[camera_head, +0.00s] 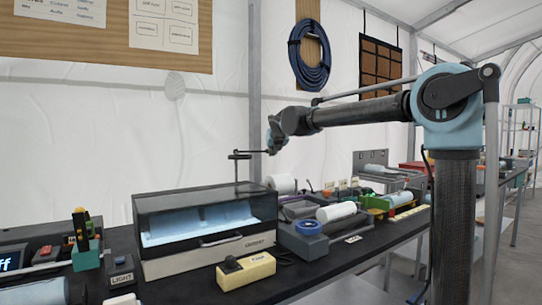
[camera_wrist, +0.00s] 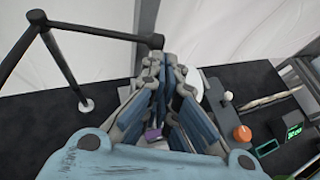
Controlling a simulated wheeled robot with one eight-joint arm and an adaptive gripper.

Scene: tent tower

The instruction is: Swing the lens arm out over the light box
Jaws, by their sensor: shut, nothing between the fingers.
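The light box (camera_head: 160,215) is a black-and-cream case with a lit, pale blue interior, standing on the black bench. A thin black post with a horizontal bar, apparently the lens arm (camera_head: 236,168), rises behind it. In the wrist view the lens arm (camera_wrist: 100,32) runs from a post at left to a knobbed end beside my fingers. My gripper (camera_head: 271,148) is at the bar's right end, above and behind the box's right end. In the wrist view my gripper (camera_wrist: 168,68) is shut with nothing in it. I cannot tell whether it touches the bar.
A yellow block (camera_head: 246,271) and a black LIGHT switch box (camera_head: 118,271) stand at the front. Trays with a blue ring (camera_head: 308,227) and a white roll (camera_head: 336,212) crowd the right. The air above the light box looks clear.

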